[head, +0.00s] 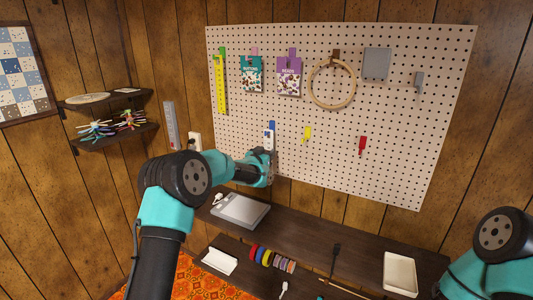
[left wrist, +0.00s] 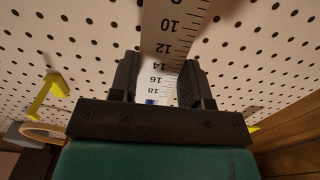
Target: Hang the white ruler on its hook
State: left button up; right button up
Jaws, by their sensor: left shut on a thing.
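The white ruler (left wrist: 168,45) runs between the fingers of my left gripper (left wrist: 160,82) in the left wrist view, its black numbers readable. My left gripper is shut on it, close in front of the pegboard. In the head view the upper end of the ruler (head: 267,142) shows above my left gripper (head: 264,160); the rest is hidden behind it. A blue hook (head: 272,126) is right at that upper end. A bit of blue (left wrist: 152,101) also shows near the 18 mark. I cannot tell whether the ruler is on the hook. My right gripper is out of view.
The pegboard (head: 320,130) also holds a yellow ruler (head: 220,85), two packets, a wooden hoop (head: 332,107), a yellow hook (head: 306,134) and a red hook (head: 362,145). Below is a dark shelf (head: 310,240) with a grey device (head: 240,210) and a cream tray (head: 400,273).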

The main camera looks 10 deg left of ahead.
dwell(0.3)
pick_arm(q)
jog(key=o, duration=1)
jog(key=shift+s, duration=0.1)
jog(key=v, duration=1.7)
jog(key=shift+s+f, duration=0.1)
dwell(0.4)
